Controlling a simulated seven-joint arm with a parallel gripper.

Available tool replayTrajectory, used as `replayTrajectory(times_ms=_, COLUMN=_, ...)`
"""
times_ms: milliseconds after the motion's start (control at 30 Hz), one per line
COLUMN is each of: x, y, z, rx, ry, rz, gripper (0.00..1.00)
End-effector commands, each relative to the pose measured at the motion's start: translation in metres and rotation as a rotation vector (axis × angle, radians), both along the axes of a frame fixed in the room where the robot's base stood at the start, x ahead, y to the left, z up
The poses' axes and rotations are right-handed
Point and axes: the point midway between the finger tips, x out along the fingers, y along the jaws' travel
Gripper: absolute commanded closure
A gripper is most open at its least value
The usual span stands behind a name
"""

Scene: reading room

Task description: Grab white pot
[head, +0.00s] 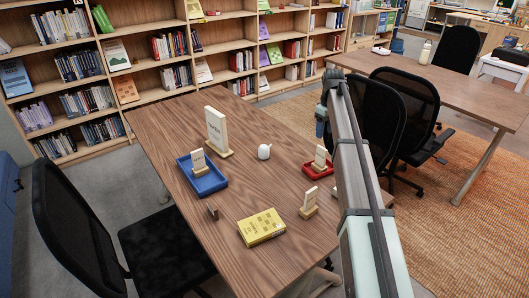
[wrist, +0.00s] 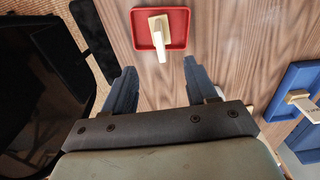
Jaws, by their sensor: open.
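The white pot (head: 264,151) is small and rounded. It stands upright on the wooden table in the head view, between the blue tray (head: 205,182) and the red tray (head: 318,172). In the wrist view I cannot make the pot out clearly; a small pale patch shows beside the right finger, partly hidden. My gripper (wrist: 159,68) is open, with bare wood and part of the red tray between and beyond its fingers.
The red tray (wrist: 182,14) and blue tray (wrist: 270,114) each hold a small stand with a card. A tall sign (head: 216,130), another card stand (head: 309,203) and a yellow box (head: 262,227) stand on the table (head: 160,130). Black chairs (head: 372,115) are beside it.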

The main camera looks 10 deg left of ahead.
Motion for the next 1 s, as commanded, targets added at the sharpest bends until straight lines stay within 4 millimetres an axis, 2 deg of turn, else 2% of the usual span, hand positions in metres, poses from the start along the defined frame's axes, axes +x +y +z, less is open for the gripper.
replayTrajectory(times_ms=33, x=0.000, y=0.000, z=0.000, rx=0.000, ry=0.000, rz=0.000, gripper=0.38)
replayTrajectory(times_ms=267, x=0.000, y=0.000, z=0.000, rx=0.000, ry=0.000, rz=0.000, gripper=0.16)
replayTrajectory(times_ms=467, x=0.000, y=0.000, z=0.000, rx=0.000, ry=0.000, rz=0.000, gripper=0.16)
replayTrajectory(times_ms=567, x=-0.001, y=0.007, z=0.000, rx=0.000, ry=0.000, rz=0.008, gripper=0.16)
replayTrajectory(times_ms=667, x=-0.003, y=0.030, z=-0.002, rx=0.000, ry=0.003, rz=0.035, gripper=0.16)
replayTrajectory(times_ms=900, x=-0.003, y=0.117, z=-0.018, rx=-0.004, ry=0.023, rz=0.132, gripper=0.16)
replayTrajectory(times_ms=1000, x=0.000, y=0.147, z=-0.023, rx=-0.004, ry=0.031, rz=0.164, gripper=0.16)
